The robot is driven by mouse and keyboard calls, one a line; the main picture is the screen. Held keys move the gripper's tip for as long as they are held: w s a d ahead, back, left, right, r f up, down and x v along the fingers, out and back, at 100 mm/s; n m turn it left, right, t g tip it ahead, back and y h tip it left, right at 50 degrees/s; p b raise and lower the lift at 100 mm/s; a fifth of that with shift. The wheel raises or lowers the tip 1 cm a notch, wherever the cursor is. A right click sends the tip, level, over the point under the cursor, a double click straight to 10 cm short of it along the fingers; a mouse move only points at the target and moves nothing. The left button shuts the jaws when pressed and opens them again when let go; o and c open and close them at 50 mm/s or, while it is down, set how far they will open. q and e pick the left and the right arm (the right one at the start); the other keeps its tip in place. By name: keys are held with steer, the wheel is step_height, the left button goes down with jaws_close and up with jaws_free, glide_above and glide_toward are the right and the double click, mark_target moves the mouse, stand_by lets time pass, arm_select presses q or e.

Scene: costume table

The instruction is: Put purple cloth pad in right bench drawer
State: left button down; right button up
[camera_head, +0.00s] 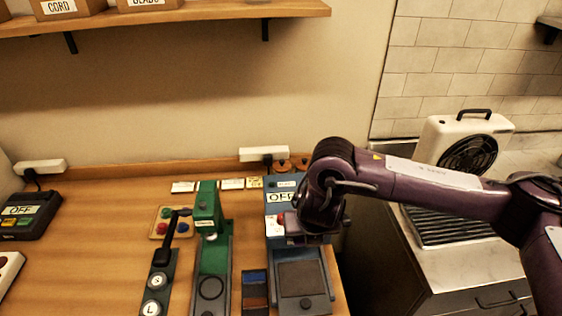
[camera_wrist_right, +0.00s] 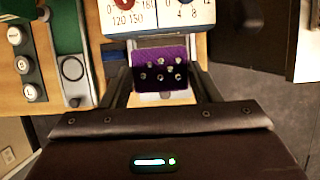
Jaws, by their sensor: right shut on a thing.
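In the right wrist view, a purple cloth pad (camera_wrist_right: 160,68) with several pale studs sits between the two fingers of my right gripper (camera_wrist_right: 160,92). The gripper is shut on it. In the head view my right gripper (camera_head: 297,236) is over the blue press with the OFF label, and my own arm hides most of the pad there. A drawer front (camera_head: 463,304) with a dark handle shows at the lower right, under the grey-white counter; it looks closed. I cannot tell whether it is the right bench drawer. My left gripper is not in view.
The blue press (camera_head: 279,195) has a dark lower plate (camera_head: 300,278). A green press (camera_head: 213,255) and a black lever tool (camera_head: 162,270) stand to its left. A white fan heater (camera_head: 467,140) and a dark rack (camera_head: 450,228) are on the counter (camera_head: 470,262).

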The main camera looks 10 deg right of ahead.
steer(key=shift+s+d+f+m+b, duration=0.15)
steer(key=shift+f+m+b, duration=0.2)
steer(key=shift+m, duration=0.15)
steer(key=s+d+f+m+g+b, duration=0.4)
steer(key=s+f+m+b, duration=0.1)
steer(key=m, duration=1.2)
steer(key=s+d+f+m+g+b, duration=0.4)
steer(key=m+b, duration=0.4)
steer(key=m, duration=1)
steer(key=shift+s+d+f+g+b, duration=0.35)
steer(key=shift+s+f, duration=0.2)
steer(key=shift+s, duration=0.5)
steer(key=shift+a, duration=0.2)
